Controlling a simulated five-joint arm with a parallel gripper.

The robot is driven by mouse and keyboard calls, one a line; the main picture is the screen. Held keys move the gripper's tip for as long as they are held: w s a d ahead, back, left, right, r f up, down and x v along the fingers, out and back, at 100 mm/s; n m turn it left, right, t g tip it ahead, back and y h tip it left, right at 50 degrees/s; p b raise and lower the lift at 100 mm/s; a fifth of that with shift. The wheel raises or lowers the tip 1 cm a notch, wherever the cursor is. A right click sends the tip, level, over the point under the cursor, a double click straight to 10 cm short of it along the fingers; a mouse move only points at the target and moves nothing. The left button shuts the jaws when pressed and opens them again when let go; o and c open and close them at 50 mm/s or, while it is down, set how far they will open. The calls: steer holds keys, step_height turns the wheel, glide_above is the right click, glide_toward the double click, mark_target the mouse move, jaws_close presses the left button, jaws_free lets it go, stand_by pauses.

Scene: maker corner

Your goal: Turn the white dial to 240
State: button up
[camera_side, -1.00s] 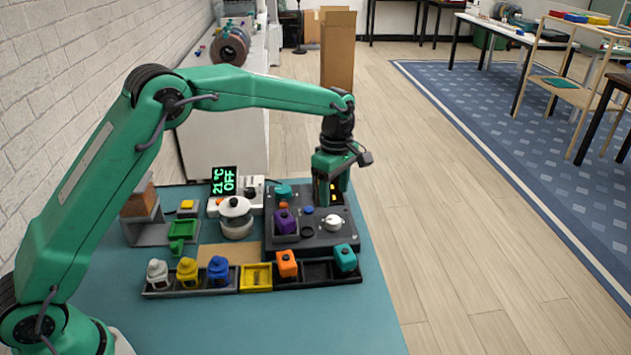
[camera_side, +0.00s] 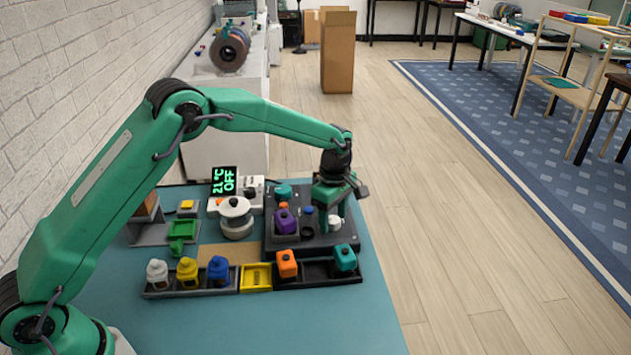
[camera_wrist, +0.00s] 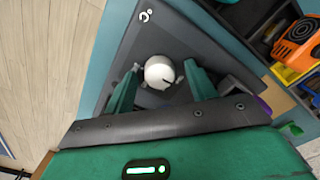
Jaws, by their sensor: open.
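The white dial (camera_side: 335,223) is on the dark panel (camera_side: 288,241) at the right side of the teal table. The wrist view shows the dial (camera_wrist: 157,71) from above, round and white, with a short dark mark toward its lower right. My gripper (camera_side: 332,214) points down over the dial and partly hides it. In the wrist view my gripper (camera_wrist: 161,69) is open, with one finger on each side of the dial and small gaps visible. I cannot make out any scale numbers; a white ring-shaped symbol is on the panel near the dial.
A purple block (camera_side: 285,222) and a blue button (camera_side: 309,210) are left of my gripper on the panel. Bins with an orange block (camera_side: 287,263) and a teal block (camera_side: 345,257) line the front.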

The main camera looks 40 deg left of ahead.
steer(key=c, duration=1)
